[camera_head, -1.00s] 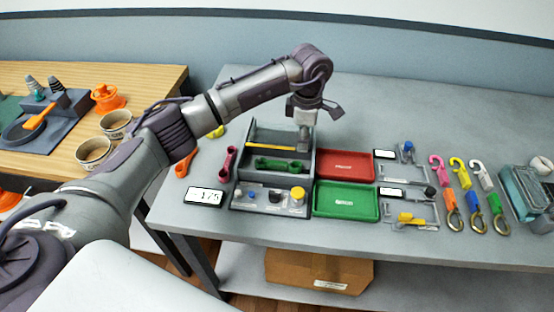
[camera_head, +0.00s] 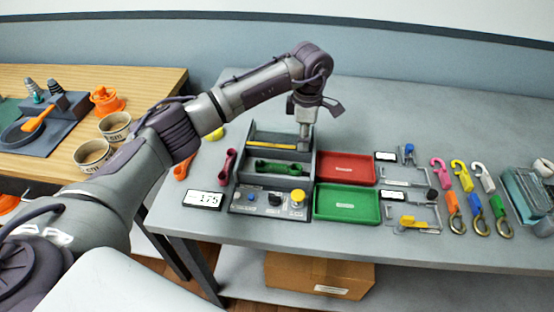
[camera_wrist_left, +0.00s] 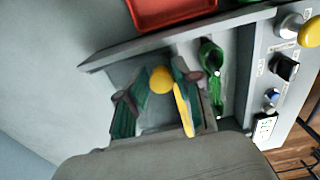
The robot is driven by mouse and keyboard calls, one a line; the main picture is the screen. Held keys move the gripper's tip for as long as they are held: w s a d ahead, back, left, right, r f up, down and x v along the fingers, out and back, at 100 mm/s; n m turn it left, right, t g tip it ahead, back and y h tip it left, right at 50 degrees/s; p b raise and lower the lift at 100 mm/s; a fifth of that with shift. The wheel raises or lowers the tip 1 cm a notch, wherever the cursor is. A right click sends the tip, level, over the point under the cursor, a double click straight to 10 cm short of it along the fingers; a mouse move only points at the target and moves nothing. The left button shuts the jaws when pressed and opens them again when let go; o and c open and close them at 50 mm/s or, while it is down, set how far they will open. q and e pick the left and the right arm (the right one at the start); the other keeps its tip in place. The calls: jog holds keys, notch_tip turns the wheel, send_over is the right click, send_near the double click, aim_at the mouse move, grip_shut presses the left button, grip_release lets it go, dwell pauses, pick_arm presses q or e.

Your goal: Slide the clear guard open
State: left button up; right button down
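A grey machine (camera_head: 230,181) stands on the bench, with a yellow bar (camera_head: 270,146) across its upper bay and a green strap-like part (camera_head: 280,167) below. I cannot make out the guard's clear panel. My left gripper (camera_head: 303,132) points down at the right end of the upper bay. The yellow bar (camera_wrist_left: 183,112) lies close to one finger; contact cannot be told. My right gripper is out of view.
The machine's front panel has a blue button, a black knob and a yellow button (camera_head: 297,196). A display (camera_head: 203,199) reads 175. A red tray (camera_head: 346,168) and a green tray (camera_head: 347,203) lie right of it. Coloured hooks (camera_head: 461,175) lie farther right. The bench behind is clear.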

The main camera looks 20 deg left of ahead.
pick_arm(q)
jog(key=shift+f, duration=0.1)
dwell(0.3)
jog(key=shift+w+a+r+p, duration=0.1)
jog(key=shift+r+p, duration=0.3)
jog(key=shift+r, duration=0.2)
jog(key=shift+r+p, duration=1.3)
jog(key=shift+r, duration=1.15)
jog(key=shift+c, duration=0.3)
jog(key=shift+r, duration=0.1)
jog(key=shift+c, duration=1.4)
jog(key=shift+r, duration=0.3)
jog(key=shift+c, duration=1.2)
notch_tip(320, 180, up, 5)
jog(key=p, duration=0.3)
jog(key=shift+r, duration=0.15)
jog(key=shift+c, duration=0.3)
